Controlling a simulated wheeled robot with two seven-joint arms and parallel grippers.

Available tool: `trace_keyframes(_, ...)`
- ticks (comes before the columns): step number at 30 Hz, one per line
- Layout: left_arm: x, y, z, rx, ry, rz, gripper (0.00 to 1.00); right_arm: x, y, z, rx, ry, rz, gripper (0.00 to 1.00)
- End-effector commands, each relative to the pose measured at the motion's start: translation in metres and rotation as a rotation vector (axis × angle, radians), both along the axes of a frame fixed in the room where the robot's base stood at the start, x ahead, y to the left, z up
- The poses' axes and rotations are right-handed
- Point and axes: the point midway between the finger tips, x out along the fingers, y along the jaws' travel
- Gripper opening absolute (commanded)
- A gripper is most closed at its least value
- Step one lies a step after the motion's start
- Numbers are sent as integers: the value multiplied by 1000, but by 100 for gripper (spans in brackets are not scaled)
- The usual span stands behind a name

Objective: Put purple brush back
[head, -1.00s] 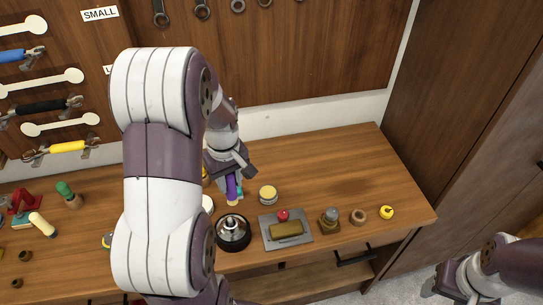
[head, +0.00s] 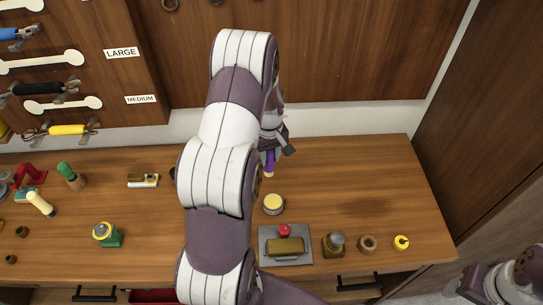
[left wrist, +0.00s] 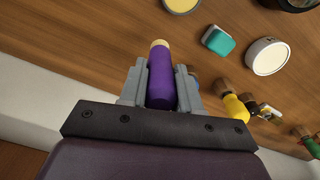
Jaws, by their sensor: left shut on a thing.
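The purple brush (head: 269,163) is held in my left gripper (head: 276,146), over the back of the wooden bench, behind a cream-topped round tin (head: 273,204). In the left wrist view the brush's purple body (left wrist: 161,84) with its tan end lies between the two grey fingers of my left gripper (left wrist: 160,88), which is shut on it. Whether the brush touches the bench is unclear. Part of my right arm shows at the lower right of the head view; its fingertips cannot be made out.
A grey tray (head: 302,258) with a red knob stands at the front of the bench (head: 370,190). A small fitting (head: 335,243), a ring (head: 368,243) and a yellow piece (head: 401,243) stand right of it. The back right is clear. A teal block (left wrist: 220,40) shows in the wrist view.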

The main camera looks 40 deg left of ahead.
Motion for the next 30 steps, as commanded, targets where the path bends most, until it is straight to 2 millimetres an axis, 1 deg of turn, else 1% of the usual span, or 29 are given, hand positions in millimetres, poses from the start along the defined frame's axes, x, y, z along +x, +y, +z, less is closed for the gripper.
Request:
trace_keyframes(1,9,6,-3,-1,3,0,2,0,0,9,0,0,0,60)
trace_keyframes(3,21,13,-12,-1,2,0,2,0,0,13,0,0,0,60)
trace_keyframes(6,32,19,-20,0,1,-1,2,0,0,16,0,0,0,60)
trace_keyframes(8,36,21,-24,0,0,-1,2,0,0,18,0,0,0,60)
trace_keyframes(10,36,21,-31,-2,4,-1,2,0,0,25,0,1,0,60)
trace_keyframes(13,36,21,-50,-2,4,-1,2,0,0,36,0,0,0,60)
trace_keyframes(16,36,22,-63,0,1,-1,2,0,0,38,0,0,0,60)
trace_keyframes(23,37,22,-66,0,0,-1,2,0,0,36,0,0,0,60)
trace_keyframes(27,37,22,-71,0,0,-1,2,0,0,30,0,0,0,60)
trace_keyframes(28,36,22,-69,0,0,-1,42,0,0,32,0,1,0,60)
trace_keyframes(29,36,22,-69,0,0,-1,52,0,0,32,0,1,0,60)
trace_keyframes(30,36,22,-69,0,0,-1,58,0,0,33,0,1,0,60)
